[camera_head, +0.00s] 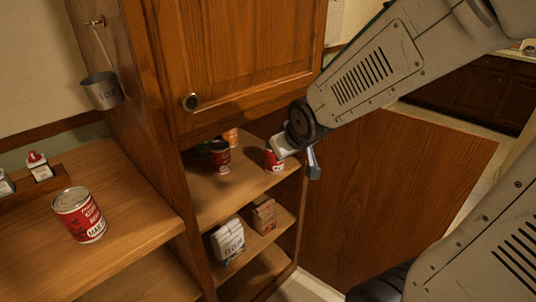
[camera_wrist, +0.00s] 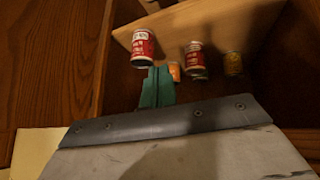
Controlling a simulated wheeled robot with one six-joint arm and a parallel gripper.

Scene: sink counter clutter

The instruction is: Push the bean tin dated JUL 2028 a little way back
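A red bean tin (camera_head: 273,159) stands at the right front of the open cabinet shelf, partly covered by my gripper in the head view. In the wrist view this near tin (camera_wrist: 143,50) is just beyond my fingertips; I cannot tell if they touch. My gripper (camera_wrist: 157,72) has its two green fingers together, with nothing between them. A second red tin (camera_head: 220,158) stands left on the same shelf and also shows in the wrist view (camera_wrist: 194,60). A kidney bean tin (camera_head: 80,216) on the left counter has a label starting MAR. The shelf tins' dates are too small to read.
Orange tins (camera_head: 231,136) (camera_wrist: 233,65) stand farther back on the shelf. Packets (camera_head: 228,240) are on the shelf below. The cabinet side and the open door (camera_head: 400,190) bound the space. A metal cup (camera_head: 102,91) hangs at left.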

